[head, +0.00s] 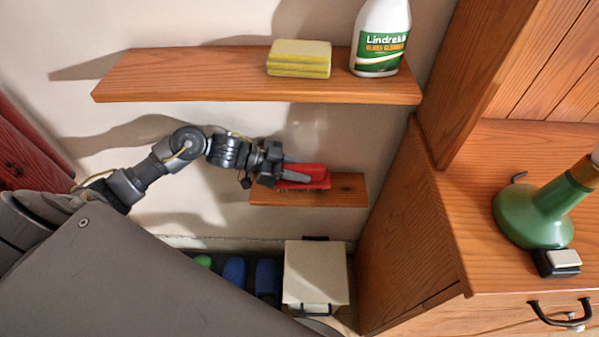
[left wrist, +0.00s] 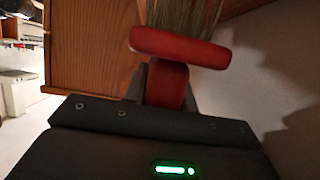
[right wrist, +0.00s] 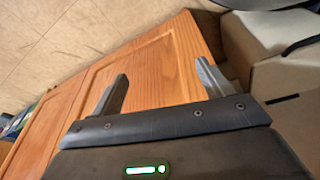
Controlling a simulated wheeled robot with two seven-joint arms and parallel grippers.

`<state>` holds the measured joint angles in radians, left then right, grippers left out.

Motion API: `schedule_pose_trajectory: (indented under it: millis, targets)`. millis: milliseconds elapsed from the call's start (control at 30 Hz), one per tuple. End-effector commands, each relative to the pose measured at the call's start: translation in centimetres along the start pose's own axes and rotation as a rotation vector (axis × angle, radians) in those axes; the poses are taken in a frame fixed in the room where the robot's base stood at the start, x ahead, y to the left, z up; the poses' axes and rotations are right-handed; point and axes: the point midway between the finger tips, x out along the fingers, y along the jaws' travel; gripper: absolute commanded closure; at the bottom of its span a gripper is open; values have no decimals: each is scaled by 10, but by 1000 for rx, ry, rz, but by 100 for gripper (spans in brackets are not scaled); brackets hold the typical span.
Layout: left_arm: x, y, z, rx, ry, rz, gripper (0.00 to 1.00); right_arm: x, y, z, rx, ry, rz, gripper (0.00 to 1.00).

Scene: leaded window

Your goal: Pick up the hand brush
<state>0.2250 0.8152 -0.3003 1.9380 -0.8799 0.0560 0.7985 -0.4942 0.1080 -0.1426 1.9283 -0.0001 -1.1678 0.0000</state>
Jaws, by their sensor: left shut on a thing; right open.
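The red hand brush (head: 318,184) is at the small lower shelf (head: 350,188) in the head view. My left gripper (head: 300,174) is shut on it. In the left wrist view the brush (left wrist: 180,47) shows its red handle between my fingers, a red crosspiece and pale bristles beyond. The fingertips are mostly hidden behind the red part there. I cannot tell whether the brush still touches the shelf. My right gripper (right wrist: 160,85) is open and empty in the right wrist view, in front of wooden panels. It is not in the head view.
An upper shelf (head: 200,82) above my left arm holds yellow sponges (head: 299,58) and a cleaner bottle (head: 381,38). A wooden cabinet (head: 410,240) stands close on the right, with a green lamp-like object (head: 535,215) on it. A cream box (head: 316,272) and slippers (head: 235,271) are below.

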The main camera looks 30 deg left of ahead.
Motion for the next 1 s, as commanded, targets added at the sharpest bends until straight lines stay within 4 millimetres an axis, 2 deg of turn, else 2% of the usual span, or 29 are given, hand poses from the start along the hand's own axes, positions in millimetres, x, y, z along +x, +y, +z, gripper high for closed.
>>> schedule_pose_trajectory:
  millis: [33, 300, 567, 900, 1000]
  targets:
    - [-4, 0, -10, 6, 1, -1, 98, 5, 1, 4, -3, -11, 1, 21]
    - [-22, 1, -52, 5, 0, 0, 98, 24, -1, 16, -5, -29, -2, 21]
    - [-21, 65, -47, 0, 0, 5, 98, 30, -2, 21, -5, -32, -4, 21]
    - [-22, 162, -46, -2, 2, 4, 98, 37, -3, 26, -6, -37, -4, 21]
    - [-24, 176, -48, -3, 1, 2, 98, 40, -2, 30, -8, -40, -3, 21]
